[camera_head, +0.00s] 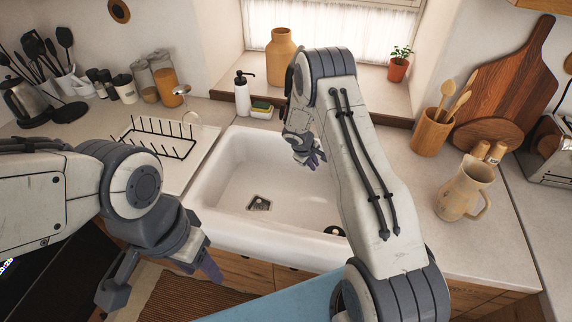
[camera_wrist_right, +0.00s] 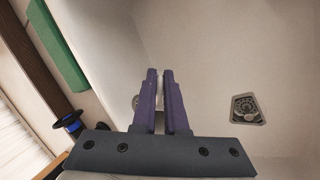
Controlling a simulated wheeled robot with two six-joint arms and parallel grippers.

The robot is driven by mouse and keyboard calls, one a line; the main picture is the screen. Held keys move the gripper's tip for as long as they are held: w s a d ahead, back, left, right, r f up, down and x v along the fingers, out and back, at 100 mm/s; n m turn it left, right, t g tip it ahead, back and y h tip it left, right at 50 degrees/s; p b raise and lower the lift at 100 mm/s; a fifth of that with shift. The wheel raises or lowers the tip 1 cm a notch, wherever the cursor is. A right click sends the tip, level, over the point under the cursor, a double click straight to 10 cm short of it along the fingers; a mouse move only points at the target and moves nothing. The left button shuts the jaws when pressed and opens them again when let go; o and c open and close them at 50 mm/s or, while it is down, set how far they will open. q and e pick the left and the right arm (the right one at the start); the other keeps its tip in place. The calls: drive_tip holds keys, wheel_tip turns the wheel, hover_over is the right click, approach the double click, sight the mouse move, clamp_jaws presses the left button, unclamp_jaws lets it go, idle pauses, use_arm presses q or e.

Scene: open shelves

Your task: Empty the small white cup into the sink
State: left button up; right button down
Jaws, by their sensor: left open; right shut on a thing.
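My right gripper (camera_head: 312,160) is over the far right part of the white sink (camera_head: 215,190), partly behind my own right arm. In the right wrist view its purple fingers (camera_wrist_right: 160,72) are closed nearly together, with a thin pale strip between them. This fits the small white cup, but its shape is hidden and I cannot tell its tilt or contents. The sink's drain (camera_head: 259,203) is bare; it also shows right of the fingers in the wrist view (camera_wrist_right: 248,108). My left gripper (camera_head: 165,283) is open and empty in front of the counter at lower left.
A wire dish rack (camera_head: 158,138) stands left of the sink. A soap bottle (camera_head: 243,93) and a sponge (camera_head: 262,110) are behind it. A beige jug (camera_head: 464,188) and a utensil pot (camera_head: 431,132) stand on the right counter. The sink's left half is clear.

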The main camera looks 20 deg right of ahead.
use_arm(q)
wheel_tip(320, 180, up, 10)
drive_tip(key=p, duration=0.9)
wheel_tip(320, 180, down, 6)
drive_tip(key=b, duration=0.6)
drive_tip(key=shift+f+b, duration=0.25)
drive_tip(key=shift+b, duration=0.1)
use_arm(e)
drive_tip(key=d+y, duration=0.1)
drive_tip(key=w+d+f+g+y, duration=0.1)
drive_tip(key=y, duration=0.1)
drive_tip(key=w+d+g+y, duration=0.1)
drive_tip(key=shift+d+f, duration=0.2)
drive_tip(key=shift+d, duration=0.15)
use_arm(q)
drive_tip(key=shift+f, duration=0.1)
use_arm(e)
drive_tip(key=shift+a, duration=0.1)
